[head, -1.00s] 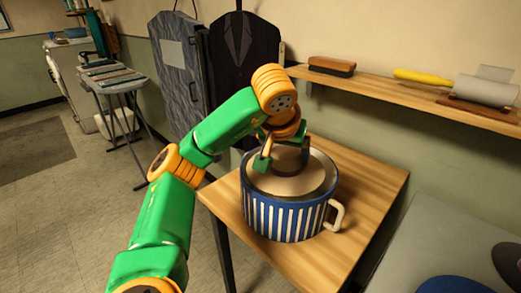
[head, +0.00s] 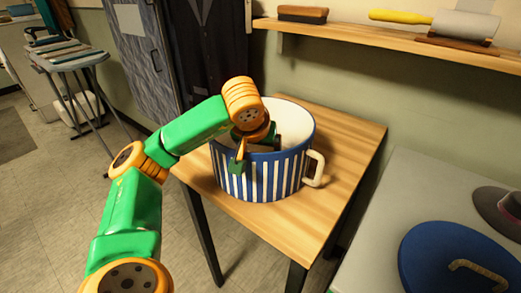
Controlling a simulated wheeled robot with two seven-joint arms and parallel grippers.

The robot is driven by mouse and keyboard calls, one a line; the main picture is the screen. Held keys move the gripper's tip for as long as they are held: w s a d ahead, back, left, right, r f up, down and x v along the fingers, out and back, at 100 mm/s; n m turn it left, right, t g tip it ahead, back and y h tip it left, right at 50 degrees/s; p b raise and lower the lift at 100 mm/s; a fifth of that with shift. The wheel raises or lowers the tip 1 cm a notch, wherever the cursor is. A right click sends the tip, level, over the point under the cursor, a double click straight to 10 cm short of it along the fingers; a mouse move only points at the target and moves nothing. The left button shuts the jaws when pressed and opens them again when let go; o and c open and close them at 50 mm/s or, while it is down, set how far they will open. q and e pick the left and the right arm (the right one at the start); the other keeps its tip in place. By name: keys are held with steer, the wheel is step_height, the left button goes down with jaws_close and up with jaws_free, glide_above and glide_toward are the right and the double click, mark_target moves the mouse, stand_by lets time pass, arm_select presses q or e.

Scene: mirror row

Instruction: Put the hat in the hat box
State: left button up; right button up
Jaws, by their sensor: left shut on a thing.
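The hat box (head: 292,177) is a blue and white striped round tub with a pale side handle. It stands open and upright on the wooden table. My left gripper (head: 258,152) is down at its near left rim. One fingertip shows in front of the striped wall, the other inside the opening. The fingers are spread about as wide as when the hat's crown was between them. My right gripper is out of view.
A grey worktop (head: 385,215) at right bears a round blue lid (head: 430,250) with a pale handle and a dark hat-like thing (head: 493,205). A wall shelf (head: 370,38) holds a brush (head: 302,14) and a roller (head: 465,25). Bare wood (head: 335,140) shows right of the box.

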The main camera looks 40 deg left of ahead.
arm_select(q)
steer(key=shift+f, duration=0.15)
steer(key=o, duration=1.1)
steer(key=p+v, duration=0.1)
steer(key=v, duration=0.1)
steer(key=p+v, duration=0.1)
steer(key=v, duration=0.2)
steer(key=p+v, duration=0.1)
steer(key=v, duration=0.1)
steer(key=shift+w+a+r, duration=0.1)
steer(key=shift+r, duration=0.4)
steer(key=p+v, duration=0.3)
steer(key=v, duration=0.1)
steer(key=shift+s+d+p, duration=0.2)
steer(key=shift+s+p, duration=0.15)
steer(key=shift+p, duration=0.05)
